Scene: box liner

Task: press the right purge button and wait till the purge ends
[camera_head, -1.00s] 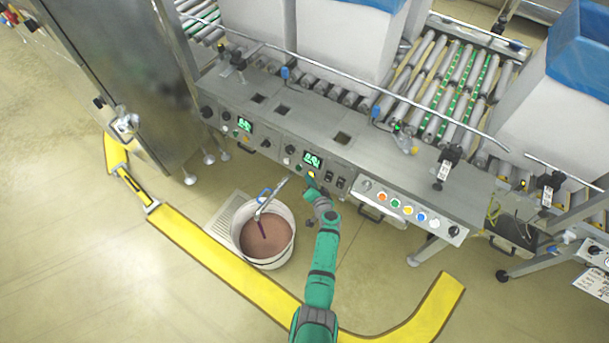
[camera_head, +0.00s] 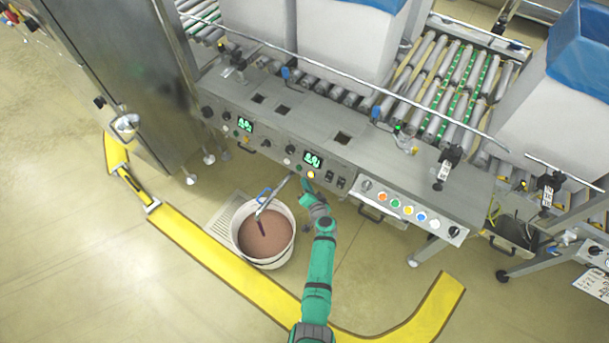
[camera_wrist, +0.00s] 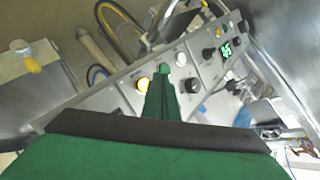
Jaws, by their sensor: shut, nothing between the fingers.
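The right control section has a green-lit display (camera_head: 313,160) and, just below it, a glowing yellow button (camera_head: 310,174). In the wrist view a lit pale-yellow button (camera_wrist: 143,84) shows left of my fingers. My gripper (camera_head: 306,184) is shut and empty, just in front of the panel below the lit button, with a small gap apparent. Its closed green fingers also show in the wrist view (camera_wrist: 165,72). A metal spout (camera_head: 272,195) leans over a white bucket (camera_head: 242,252) of brown liquid. A dark purple-red streak (camera_head: 262,228) shows below the spout's end.
A left display (camera_head: 244,124) sits on the same panel. A box of coloured buttons (camera_head: 408,211) lies to the right. A roller conveyor (camera_head: 455,85) with tall white boxes stands behind the panel. Yellow floor marking (camera_head: 215,262) curves around the bucket. The floor at left is clear.

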